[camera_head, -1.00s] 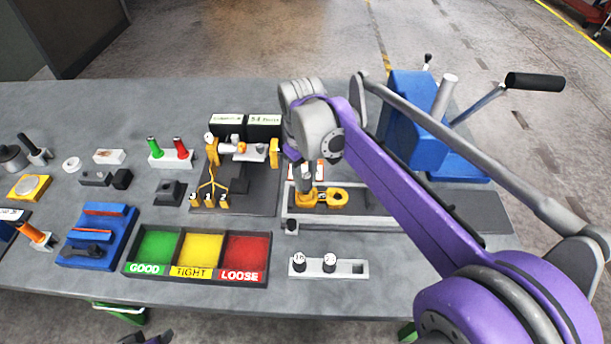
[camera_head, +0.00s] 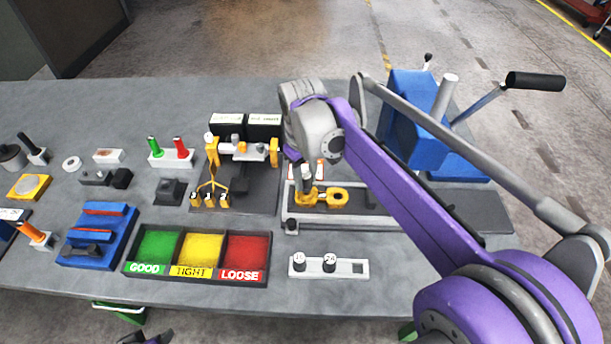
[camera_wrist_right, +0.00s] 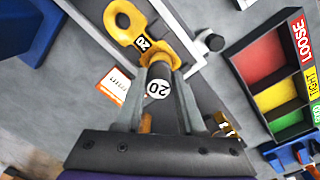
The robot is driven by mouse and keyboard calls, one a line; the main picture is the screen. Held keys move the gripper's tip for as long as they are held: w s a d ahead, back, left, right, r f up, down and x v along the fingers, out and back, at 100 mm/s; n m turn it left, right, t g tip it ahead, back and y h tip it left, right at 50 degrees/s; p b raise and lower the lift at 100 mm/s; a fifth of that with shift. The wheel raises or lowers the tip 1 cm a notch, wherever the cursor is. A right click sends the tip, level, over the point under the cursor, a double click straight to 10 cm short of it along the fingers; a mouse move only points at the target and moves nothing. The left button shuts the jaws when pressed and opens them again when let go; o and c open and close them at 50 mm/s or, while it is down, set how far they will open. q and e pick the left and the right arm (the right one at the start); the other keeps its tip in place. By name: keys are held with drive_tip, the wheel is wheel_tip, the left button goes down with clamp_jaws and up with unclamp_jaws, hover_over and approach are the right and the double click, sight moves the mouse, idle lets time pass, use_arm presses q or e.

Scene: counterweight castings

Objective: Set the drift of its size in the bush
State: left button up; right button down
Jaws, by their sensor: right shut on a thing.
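The yellow casting (camera_head: 334,197) with a ring end lies in a grey fixture; in the right wrist view it (camera_wrist_right: 125,20) bears a "20" tag. My right gripper (camera_wrist_right: 160,80) is shut on a drift (camera_wrist_right: 157,89) whose pale round end reads "20". The drift stands at the casting's bush end, in line with the bush; how deep it sits is hidden. In the head view my right gripper (camera_head: 306,178) is above that bush end, partly covered by my arm.
A white rack (camera_head: 345,269) with two dark, white-topped drifts and an empty square slot stands in front. The GOOD, TIGHT and LOOSE tray (camera_head: 197,283) is to the left. A blue press (camera_head: 408,105) with a long handle stands behind right.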

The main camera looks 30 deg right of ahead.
drive_tip(key=shift+f+b, duration=0.45)
drive_tip(key=shift+f, duration=0.45)
drive_tip(key=shift+c, duration=2.2)
unclamp_jaws()
drive_tip(key=r, duration=1.1)
drive_tip(key=shift+a+p, duration=0.2)
drive_tip(key=shift+p, duration=0.2)
drive_tip(key=shift+f, duration=0.1)
